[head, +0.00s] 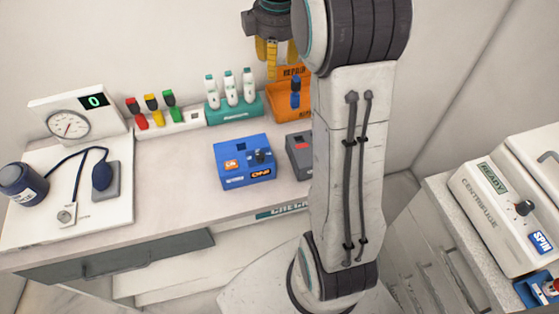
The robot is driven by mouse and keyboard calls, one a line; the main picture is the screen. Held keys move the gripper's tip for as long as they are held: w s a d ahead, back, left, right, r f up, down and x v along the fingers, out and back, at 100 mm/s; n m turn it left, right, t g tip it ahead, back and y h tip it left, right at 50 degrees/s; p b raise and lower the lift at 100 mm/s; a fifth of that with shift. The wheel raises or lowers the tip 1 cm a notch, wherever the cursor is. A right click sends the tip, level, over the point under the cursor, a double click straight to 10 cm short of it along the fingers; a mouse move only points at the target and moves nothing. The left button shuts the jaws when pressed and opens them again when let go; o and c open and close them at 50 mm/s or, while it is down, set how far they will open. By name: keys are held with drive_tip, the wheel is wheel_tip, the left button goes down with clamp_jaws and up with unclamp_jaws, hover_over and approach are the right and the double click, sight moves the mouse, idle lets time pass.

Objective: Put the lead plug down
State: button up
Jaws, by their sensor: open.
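My gripper (270,68) hangs at the top centre with its yellow fingers pointing down. It is open, and I see nothing held between the fingers. A blue plug-like piece (295,93) stands upright at the orange holder marked repair (277,101), just right of and below my fingers. It looks apart from them. Red (137,115), yellow (153,108) and green (170,104) plug-like pieces stand in a white rail (185,122) on the left. I cannot tell which piece is the lead plug. My arm hides part of the holder's right side.
A blue box (243,164) with a knob and a grey box (299,158) stand on the counter. A teal rack (237,109) holds white bottles. A dial gauge (72,122) and cuff set are left. A centrifuge (497,215) is right. The counter's front middle is clear.

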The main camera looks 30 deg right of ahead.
drive_tip(key=s+a+f+m+t, duration=0.1)
drive_tip(key=s+a+m, duration=0.4)
drive_tip(key=s, duration=0.6)
drive_tip(key=s+a+f+m+t, duration=0.2)
drive_tip(key=s+a+m, duration=0.3)
drive_tip(key=s, duration=0.6)
drive_tip(key=shift+a+f, duration=0.2)
drive_tip(key=shift+a, duration=0.9)
drive_tip(key=shift+s, duration=0.1)
